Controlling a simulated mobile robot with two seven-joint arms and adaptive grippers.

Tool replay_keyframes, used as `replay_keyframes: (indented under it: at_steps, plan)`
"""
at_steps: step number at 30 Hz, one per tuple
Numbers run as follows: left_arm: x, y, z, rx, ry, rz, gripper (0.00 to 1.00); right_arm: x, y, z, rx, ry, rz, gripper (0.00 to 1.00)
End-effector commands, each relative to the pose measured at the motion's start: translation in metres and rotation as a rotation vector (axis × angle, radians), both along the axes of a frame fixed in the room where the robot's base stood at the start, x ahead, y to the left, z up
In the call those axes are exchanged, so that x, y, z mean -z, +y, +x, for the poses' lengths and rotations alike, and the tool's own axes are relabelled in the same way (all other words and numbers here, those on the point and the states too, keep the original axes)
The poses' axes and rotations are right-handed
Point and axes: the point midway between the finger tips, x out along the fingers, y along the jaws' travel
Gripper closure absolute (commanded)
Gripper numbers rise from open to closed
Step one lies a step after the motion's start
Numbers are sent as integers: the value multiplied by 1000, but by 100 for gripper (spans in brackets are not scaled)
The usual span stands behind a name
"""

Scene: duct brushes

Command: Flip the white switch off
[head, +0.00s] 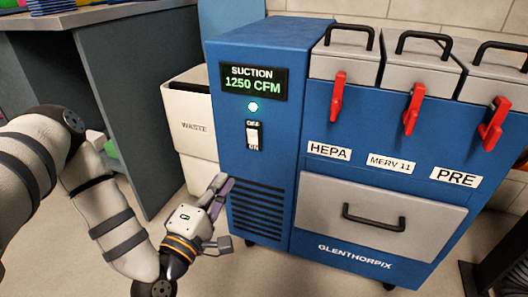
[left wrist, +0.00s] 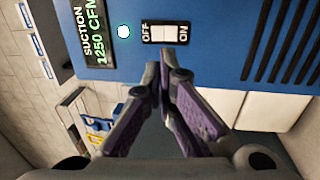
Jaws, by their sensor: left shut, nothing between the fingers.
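The white switch (head: 253,136) is a rocker in a black plate on the front of the blue suction cabinet (head: 232,161). In the head view OFF is at its top and ON at its bottom. It also shows in the left wrist view (left wrist: 164,34), with OFF at its left and ON at its right. I cannot tell which end is pressed in. My left gripper (head: 222,185) is below and left of the switch in the head view, near the vent. In the left wrist view its fingertips (left wrist: 160,72) are together, empty, and apart from the switch. My right gripper is not in view.
Above the switch are a lit green lamp (head: 253,106) and a display (head: 253,82) reading SUCTION 1250 CFM. A vent (head: 257,212) lies below it. A waste bin (head: 191,125) stands left of the cabinet. Red latches (head: 338,95) and a drawer (head: 378,217) are to the right.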

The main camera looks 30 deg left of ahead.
Motion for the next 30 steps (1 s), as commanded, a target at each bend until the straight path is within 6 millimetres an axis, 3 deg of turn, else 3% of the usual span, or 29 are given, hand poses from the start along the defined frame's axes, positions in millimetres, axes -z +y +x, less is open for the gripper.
replay_keyframes:
  at_steps: [7, 10, 24, 30]
  plan:
    - [-2, 0, 2, 3, 2, 2, 100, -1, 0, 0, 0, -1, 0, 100]
    - [-3, 2, 12, 1, 1, 4, 100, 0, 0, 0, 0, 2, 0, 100]
    - [-12, 25, 107, 2, 5, 4, 100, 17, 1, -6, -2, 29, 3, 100]
    - [-16, 30, 130, 2, 7, 4, 100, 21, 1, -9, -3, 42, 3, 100]
